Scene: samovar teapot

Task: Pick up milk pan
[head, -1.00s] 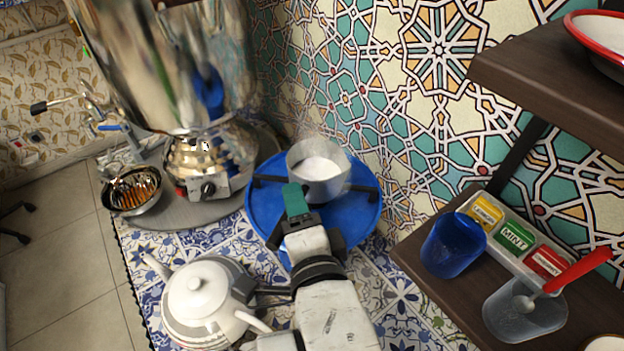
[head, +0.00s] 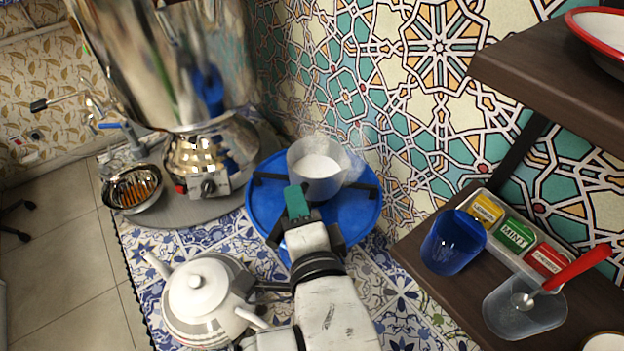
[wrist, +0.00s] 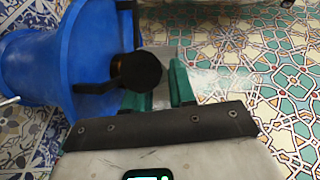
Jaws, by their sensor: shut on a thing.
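The milk pan (head: 318,187) is a grey metal pan with white milk in it and steam above. It is upright over the blue round burner (head: 353,213); I cannot tell whether it touches the burner's black supports. My gripper (head: 297,203), with green fingers, is at the near side of the pan and shut on it, probably at the handle, which the fingers hide. In the wrist view the green fingers of my gripper (wrist: 163,85) flank a grey metal part, with the blue burner (wrist: 75,50) at left.
A white teapot (head: 198,290) stands left of my arm. A large shiny samovar (head: 205,150) and a metal bowl (head: 133,190) are at the back left. A dark shelf (head: 440,285) at right bears a blue cup (head: 453,242), tea boxes (head: 515,237) and a clear cup (head: 520,310).

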